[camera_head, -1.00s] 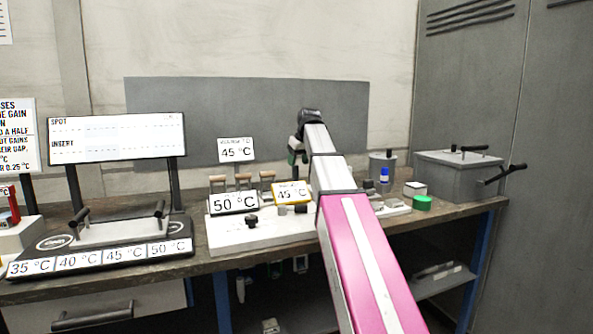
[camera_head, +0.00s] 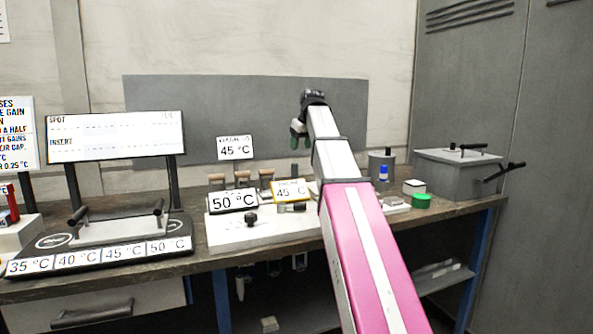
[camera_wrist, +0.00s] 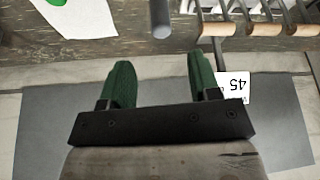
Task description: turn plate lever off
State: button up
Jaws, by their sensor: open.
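The black hot-plate unit (camera_head: 100,252) stands at the left of the bench with a row of temperature labels from 35 to 50 °C. My gripper (camera_head: 298,138) is above the back of the bench, well right of this unit. In the wrist view, its two green fingers (camera_wrist: 161,82) are apart, with nothing between them.
A white base (camera_head: 225,235) with a black knob (camera_head: 251,218), a 50 °C sign (camera_head: 233,199) and wooden-handled pieces (camera_head: 242,178) stands mid-bench. A grey box (camera_head: 458,175) and a green cap (camera_head: 421,201) are at the right. A sign board (camera_head: 116,137) rises behind the hot-plate unit.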

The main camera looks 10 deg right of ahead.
aim_at(280, 206)
jog(key=l+u, duration=0.2)
jog(key=l, duration=0.65)
jog(key=l+u, duration=0.25)
jog(key=l, duration=0.6)
jog(key=k, duration=0.05)
